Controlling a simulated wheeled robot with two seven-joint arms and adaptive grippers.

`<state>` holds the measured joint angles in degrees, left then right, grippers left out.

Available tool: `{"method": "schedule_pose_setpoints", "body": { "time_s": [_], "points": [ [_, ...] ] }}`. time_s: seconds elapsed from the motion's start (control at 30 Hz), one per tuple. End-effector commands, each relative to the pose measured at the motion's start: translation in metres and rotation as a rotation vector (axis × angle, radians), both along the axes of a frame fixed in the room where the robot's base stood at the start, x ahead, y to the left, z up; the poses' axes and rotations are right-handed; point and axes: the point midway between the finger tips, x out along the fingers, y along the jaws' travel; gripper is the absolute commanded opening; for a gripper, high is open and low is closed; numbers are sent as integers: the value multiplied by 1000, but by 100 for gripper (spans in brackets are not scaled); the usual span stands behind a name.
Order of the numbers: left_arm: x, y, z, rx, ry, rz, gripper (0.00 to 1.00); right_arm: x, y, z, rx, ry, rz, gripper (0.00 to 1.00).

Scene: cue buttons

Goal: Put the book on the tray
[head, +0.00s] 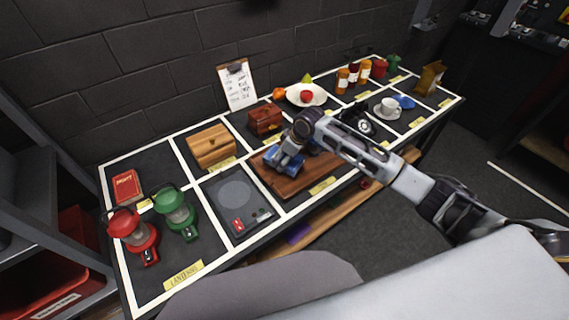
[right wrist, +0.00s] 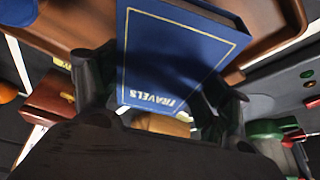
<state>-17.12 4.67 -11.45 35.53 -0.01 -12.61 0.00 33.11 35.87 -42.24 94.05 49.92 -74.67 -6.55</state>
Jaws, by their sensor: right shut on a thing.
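A blue book (head: 281,164) with the word TRAVELS on its cover is in my right gripper (head: 289,152). The right wrist view shows the book (right wrist: 176,52) large between the two dark fingers. The brown wooden tray (head: 290,186) lies at the front middle of the table, and the book is over its left part. The tray also shows in the right wrist view (right wrist: 75,22), behind the book. I cannot tell whether the book touches the tray. My left gripper is not in view.
A red book (head: 127,187) lies at the table's left end, near a red lantern (head: 137,237) and a green lantern (head: 176,214). A scale-like plate (head: 237,196) is just left of the tray. A wooden box (head: 211,145) and a reddish chest (head: 265,119) stand behind.

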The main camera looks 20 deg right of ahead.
Motion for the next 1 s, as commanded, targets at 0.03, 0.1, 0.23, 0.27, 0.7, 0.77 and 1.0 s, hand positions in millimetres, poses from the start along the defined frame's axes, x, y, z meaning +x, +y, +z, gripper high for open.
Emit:
{"method": "schedule_pose_setpoints", "body": {
  "time_s": [0.03, 0.1, 0.23, 0.27, 0.7, 0.77, 1.0],
  "points": [
    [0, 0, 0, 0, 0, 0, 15, 0, 0, 1, 1, -1, 0, 46],
    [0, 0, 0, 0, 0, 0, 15, 0, 0, 1, 1, -1, 0, 46],
    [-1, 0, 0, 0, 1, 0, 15, 0, 0, -2, 0, 0, 0, 46],
    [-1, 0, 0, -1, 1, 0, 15, 0, 0, -4, 0, 0, 0, 46],
    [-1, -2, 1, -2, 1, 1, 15, 0, 0, -37, 0, -2, 1, 46],
    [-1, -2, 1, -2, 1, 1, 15, 0, 0, -37, 0, -2, 1, 46],
    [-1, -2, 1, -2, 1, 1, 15, 0, 0, -38, 0, -1, 1, 46]
  ]
}}
